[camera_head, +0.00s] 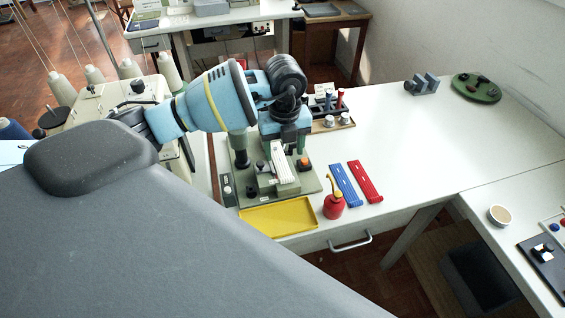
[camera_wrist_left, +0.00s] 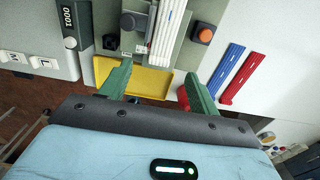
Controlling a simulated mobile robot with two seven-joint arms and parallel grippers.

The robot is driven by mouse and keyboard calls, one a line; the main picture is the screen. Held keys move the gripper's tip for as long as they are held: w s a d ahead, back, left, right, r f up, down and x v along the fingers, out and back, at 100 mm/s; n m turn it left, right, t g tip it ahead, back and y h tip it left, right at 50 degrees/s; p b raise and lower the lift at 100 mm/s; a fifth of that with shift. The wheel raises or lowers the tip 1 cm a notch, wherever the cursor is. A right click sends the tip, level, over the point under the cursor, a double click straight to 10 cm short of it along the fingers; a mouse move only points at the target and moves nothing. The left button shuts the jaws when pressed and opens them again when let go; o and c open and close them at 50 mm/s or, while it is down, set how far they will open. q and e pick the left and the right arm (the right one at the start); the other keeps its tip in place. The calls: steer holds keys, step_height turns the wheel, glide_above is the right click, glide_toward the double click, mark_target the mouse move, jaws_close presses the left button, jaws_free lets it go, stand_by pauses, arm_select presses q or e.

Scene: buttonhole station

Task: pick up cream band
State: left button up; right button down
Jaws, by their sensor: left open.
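The cream band (camera_head: 284,168) is a pale, ridged strip lying lengthwise on the grey-green machine base (camera_head: 235,190) in the head view. In the left wrist view the cream band (camera_wrist_left: 166,32) runs up from the middle to the top edge. My left gripper (camera_head: 286,143) is above the machine base, close over the band's far part, which it partly hides. In the wrist view the green fingers of my left gripper (camera_wrist_left: 158,70) are apart with nothing between them, one to each side of the band's line. Contact with the band does not show.
A yellow tray (camera_head: 278,215) lies in front of the base. A blue band (camera_head: 345,184) and a red band (camera_head: 366,182) lie beyond.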

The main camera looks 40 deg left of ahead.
mark_target(286, 177)
arm_select(q)
steer(key=shift+s+d+f, duration=0.1)
steer(key=shift+d+f, duration=0.1)
steer(key=shift+f, duration=1.75)
steer(key=shift+s+d+f, duration=0.1)
steer(key=shift+d+f, duration=0.1)
steer(key=shift+f, duration=1.75)
steer(key=shift+c, duration=0.4)
steer(key=c, duration=1)
steer(key=shift+r, duration=0.2)
steer(key=shift+c, duration=0.2)
steer(key=shift+r, duration=0.2)
step_height(286, 177, up, 3)
steer(key=shift+r, duration=0.1)
steer(key=s+d, duration=0.3)
steer(key=d, duration=0.4)
steer(key=s+d+r, duration=0.1)
steer(key=s+d, duration=0.2)
steer(key=d, duration=0.4)
steer(key=shift+s+d, duration=0.25)
steer(key=shift+d, duration=0.1)
